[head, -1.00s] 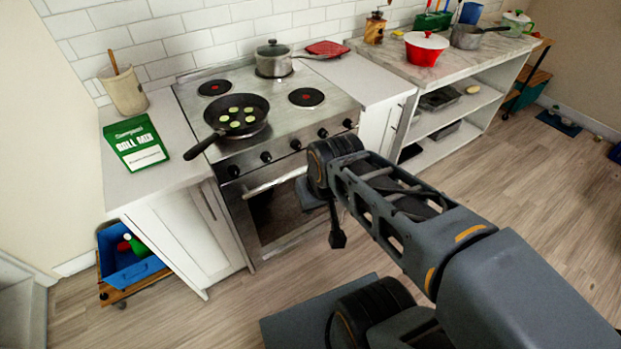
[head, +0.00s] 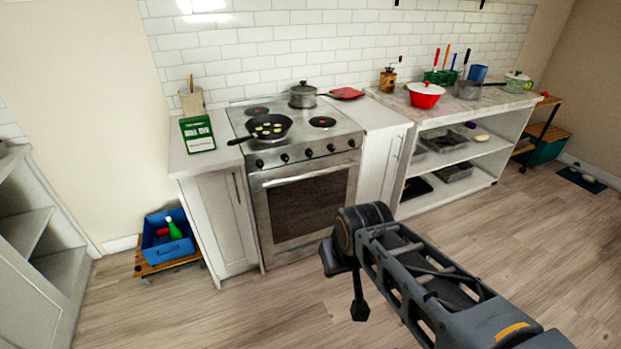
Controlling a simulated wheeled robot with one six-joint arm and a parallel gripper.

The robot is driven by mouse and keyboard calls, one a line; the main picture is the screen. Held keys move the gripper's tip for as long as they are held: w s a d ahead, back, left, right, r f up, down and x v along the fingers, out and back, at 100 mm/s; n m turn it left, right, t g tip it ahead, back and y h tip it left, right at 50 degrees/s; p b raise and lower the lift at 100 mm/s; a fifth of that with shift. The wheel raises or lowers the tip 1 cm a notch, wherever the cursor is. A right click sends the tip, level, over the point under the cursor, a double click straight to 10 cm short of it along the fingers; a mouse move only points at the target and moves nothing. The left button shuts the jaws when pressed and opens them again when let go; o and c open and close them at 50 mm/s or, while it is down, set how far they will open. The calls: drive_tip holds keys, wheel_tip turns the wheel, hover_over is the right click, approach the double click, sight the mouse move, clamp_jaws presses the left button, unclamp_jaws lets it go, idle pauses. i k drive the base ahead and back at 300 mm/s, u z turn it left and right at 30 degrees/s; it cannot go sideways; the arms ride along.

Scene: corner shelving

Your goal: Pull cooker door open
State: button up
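The cooker (head: 345,144) stands between white cabinets, with a row of black knobs on its front. Its door (head: 266,222) is steel with a dark window and looks shut. The door's pale bar handle (head: 308,175) runs across the top of the door and is fully in view. My gripper (head: 334,260) is at the end of my arm, in front of and below the door's right side. It appears apart from the handle.
A pan with round slices (head: 268,127) and a lidded pot (head: 303,96) stand on the hob. A blue crate (head: 168,250) on a low wooden trolley sits left. An open shelf unit (head: 490,165) stands right. The wooden floor (head: 235,315) before the cooker is clear.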

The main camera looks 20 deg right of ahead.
sight(296, 204)
drive_tip(key=u, duration=0.6)
drive_tip(key=i, duration=1.35)
drive_tip(key=z, duration=0.75)
drive_tip(key=i, duration=0.35)
drive_tip(key=z, duration=0.4)
